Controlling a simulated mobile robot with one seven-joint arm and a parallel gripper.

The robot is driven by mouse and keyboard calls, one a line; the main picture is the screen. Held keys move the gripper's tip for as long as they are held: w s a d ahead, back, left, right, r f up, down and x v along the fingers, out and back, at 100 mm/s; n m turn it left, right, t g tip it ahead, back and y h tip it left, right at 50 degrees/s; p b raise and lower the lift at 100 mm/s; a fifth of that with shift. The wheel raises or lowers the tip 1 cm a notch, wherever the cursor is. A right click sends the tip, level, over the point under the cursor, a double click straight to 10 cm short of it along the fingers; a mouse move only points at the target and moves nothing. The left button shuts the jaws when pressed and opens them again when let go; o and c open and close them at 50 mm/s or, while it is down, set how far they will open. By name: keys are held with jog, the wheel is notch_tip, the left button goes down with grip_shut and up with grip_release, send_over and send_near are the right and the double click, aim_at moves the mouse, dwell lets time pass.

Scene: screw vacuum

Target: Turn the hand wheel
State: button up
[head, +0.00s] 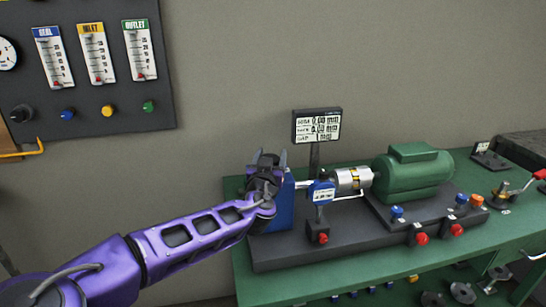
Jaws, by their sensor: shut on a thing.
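My gripper (266,170) is at the left end of the machine on the green bench, against the blue housing (284,208). It is shut on the hand wheel, which is mostly hidden behind the gripper and wrist, so its angle cannot be told. My purple arm reaches in from the lower left. A shaft runs right from the blue housing past a small blue gauge box (321,192) to a silver coupling (352,179) and a green motor (413,177).
The green bench (262,284) carries a dark base plate (345,243) with red, blue and orange knobs. A display (316,126) stands behind the machine. A gauge panel (90,112) hangs at upper left.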

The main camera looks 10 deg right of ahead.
jog(key=shift+a+r+n+t+y+b, duration=0.15)
jog(key=shift+a+n+y+b, duration=0.1)
jog(key=shift+n+y, duration=0.9)
jog(key=shift+a+f+n+t+y+b, duration=0.25)
jog(key=shift+n+y, duration=0.4)
jog(key=shift+y, duration=1)
jog(key=shift+a+r+n+y+b, duration=0.1)
jog(key=shift+r+n+y+b, duration=0.15)
jog(key=shift+n+y, duration=0.9)
jog(key=shift+a+n+g+y+b, duration=0.3)
jog(key=shift+n+y, duration=0.5)
jog(key=shift+y, duration=0.7)
jog(key=shift+a+n+g+y+b, duration=0.1)
jog(key=shift+a+n+g+y, duration=0.25)
jog(key=shift+n+y, duration=0.75)
jog(key=shift+s+f+g+y, duration=0.2)
jog(key=shift+g+y, duration=0.15)
jog(key=shift+y, duration=0.4)
jog(key=o, duration=1.4)
jog(key=shift+w, duration=0.1)
jog(key=shift+c, duration=0.2)
jog(key=shift+r, duration=0.1)
notch_tip(320, 180, up, 10)
jog(key=p, duration=0.2)
